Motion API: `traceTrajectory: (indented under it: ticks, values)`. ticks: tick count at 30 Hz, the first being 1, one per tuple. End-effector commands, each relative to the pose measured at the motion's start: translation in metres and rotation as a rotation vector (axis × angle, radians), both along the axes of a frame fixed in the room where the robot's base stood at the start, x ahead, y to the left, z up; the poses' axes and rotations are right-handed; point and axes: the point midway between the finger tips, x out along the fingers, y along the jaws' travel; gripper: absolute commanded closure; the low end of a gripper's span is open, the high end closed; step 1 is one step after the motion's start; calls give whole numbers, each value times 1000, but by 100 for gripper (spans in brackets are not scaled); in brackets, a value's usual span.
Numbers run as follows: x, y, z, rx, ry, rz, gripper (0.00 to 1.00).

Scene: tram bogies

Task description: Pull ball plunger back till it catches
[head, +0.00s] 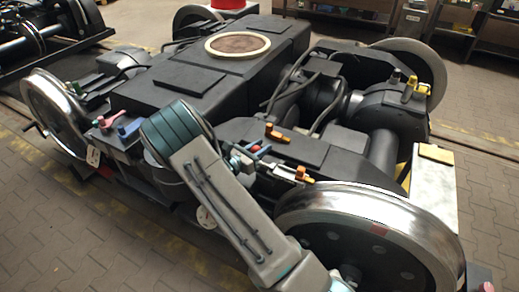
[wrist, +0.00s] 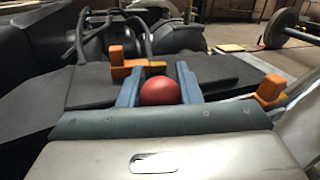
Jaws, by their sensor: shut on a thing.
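The ball plunger's red ball (wrist: 160,91) sits between the two blue-grey fingers of my gripper (wrist: 160,86) in the wrist view. The fingers are shut on it, one at each side. The plunger's shaft and its catch are hidden in that view. In the head view, my gripper (head: 257,150) is on the near side of the bogie frame, past the end of my arm. Only a small bit of red shows there, so I cannot tell how far back the plunger is.
An orange block-shaped fitting (wrist: 130,65) stands just beyond the ball to the left, another (wrist: 270,92) to the right. In the head view, the large wheel (head: 370,225) is close to my arm's right. Pink and blue handles (head: 120,124) are at left. Paved floor (head: 60,220) is clear at lower left.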

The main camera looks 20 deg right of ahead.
Motion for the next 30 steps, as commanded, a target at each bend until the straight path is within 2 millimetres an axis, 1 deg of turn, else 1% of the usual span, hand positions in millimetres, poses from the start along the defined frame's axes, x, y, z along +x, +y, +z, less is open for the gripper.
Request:
traceTrajectory:
  ticks: [5, 6, 8, 9, 16, 20, 23, 30]
  values:
    - [0, 1, 0, 2, 0, 2, 100]
    - [0, 1, 0, 2, 0, 2, 66]
    - [1, 1, 0, 2, 0, 3, 50]
    - [0, 1, 0, 2, 0, 3, 47]
    - [0, 1, 0, 2, 0, 2, 47]
    - [-3, 7, 0, 1, 1, 3, 47]
    - [-8, 20, 1, 1, 1, 5, 47]
    - [-31, 70, 1, 2, 1, 8, 47]
